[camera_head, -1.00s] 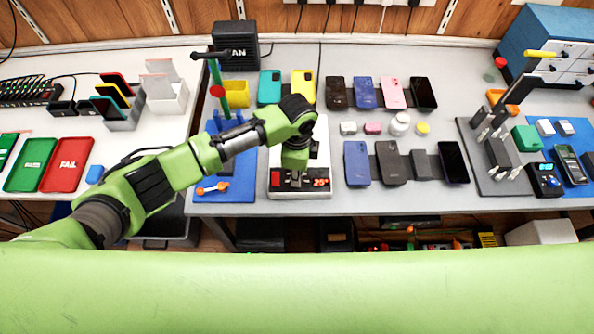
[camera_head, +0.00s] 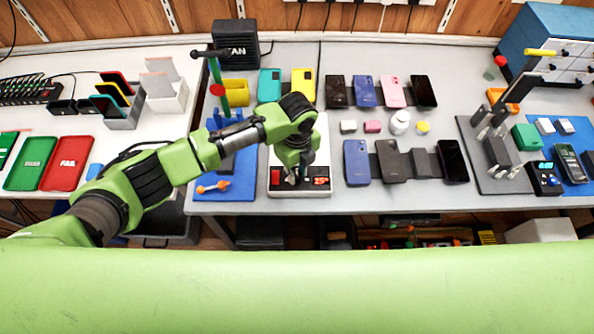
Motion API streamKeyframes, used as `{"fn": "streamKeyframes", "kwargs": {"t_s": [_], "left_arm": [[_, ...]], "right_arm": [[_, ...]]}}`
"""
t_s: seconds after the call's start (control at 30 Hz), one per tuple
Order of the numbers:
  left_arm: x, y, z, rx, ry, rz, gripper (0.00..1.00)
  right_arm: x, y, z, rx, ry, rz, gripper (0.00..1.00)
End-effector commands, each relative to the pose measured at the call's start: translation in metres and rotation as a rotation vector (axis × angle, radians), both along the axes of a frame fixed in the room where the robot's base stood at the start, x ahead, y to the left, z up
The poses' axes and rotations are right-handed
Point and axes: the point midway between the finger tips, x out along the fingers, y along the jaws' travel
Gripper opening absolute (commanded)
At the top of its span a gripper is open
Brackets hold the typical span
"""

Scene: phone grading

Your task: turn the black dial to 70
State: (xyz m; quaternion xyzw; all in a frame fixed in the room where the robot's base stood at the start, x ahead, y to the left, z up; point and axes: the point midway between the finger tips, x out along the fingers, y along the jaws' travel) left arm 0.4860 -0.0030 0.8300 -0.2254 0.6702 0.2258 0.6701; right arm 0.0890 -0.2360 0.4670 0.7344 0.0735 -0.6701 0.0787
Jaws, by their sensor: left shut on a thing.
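A white device with a dark front panel (camera_head: 304,189) stands near the front edge of the table. The panel has a red switch (camera_head: 275,176) on its left and a small red display (camera_head: 320,182) on its right, partly covered and too small to read. My left gripper (camera_head: 300,177) reaches down over the middle of the panel. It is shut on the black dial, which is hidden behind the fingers. My right gripper is not in view.
A blue mat (camera_head: 238,170) with an orange-tipped tool (camera_head: 213,187) lies left of the device. Phones, such as a blue one (camera_head: 356,163), lie in rows to the right. A grey fixture (camera_head: 492,160) stands further right.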

Motion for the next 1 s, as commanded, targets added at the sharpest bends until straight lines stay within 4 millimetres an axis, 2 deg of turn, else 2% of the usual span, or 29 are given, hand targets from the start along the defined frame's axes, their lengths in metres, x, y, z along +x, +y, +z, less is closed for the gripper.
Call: {"fn": "streamKeyframes", "kwargs": {"t_s": [0.6,0.63,0.67,1.0], "left_arm": [[0.0004,-0.0011,0.0012,-0.003,-0.001,-0.04,0.0],[0.0004,-0.0011,0.0011,-0.003,-0.001,-0.039,0.27],[0.0004,-0.001,0.0011,-0.003,-0.001,-0.039,0.35],[0.0001,-0.0005,0.001,-0.001,-0.001,-0.039,0.36]], "right_arm": [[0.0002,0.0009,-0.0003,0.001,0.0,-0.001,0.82],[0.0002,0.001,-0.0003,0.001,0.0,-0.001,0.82],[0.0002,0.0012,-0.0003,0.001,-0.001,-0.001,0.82],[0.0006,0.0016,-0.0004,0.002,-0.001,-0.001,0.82]]}}
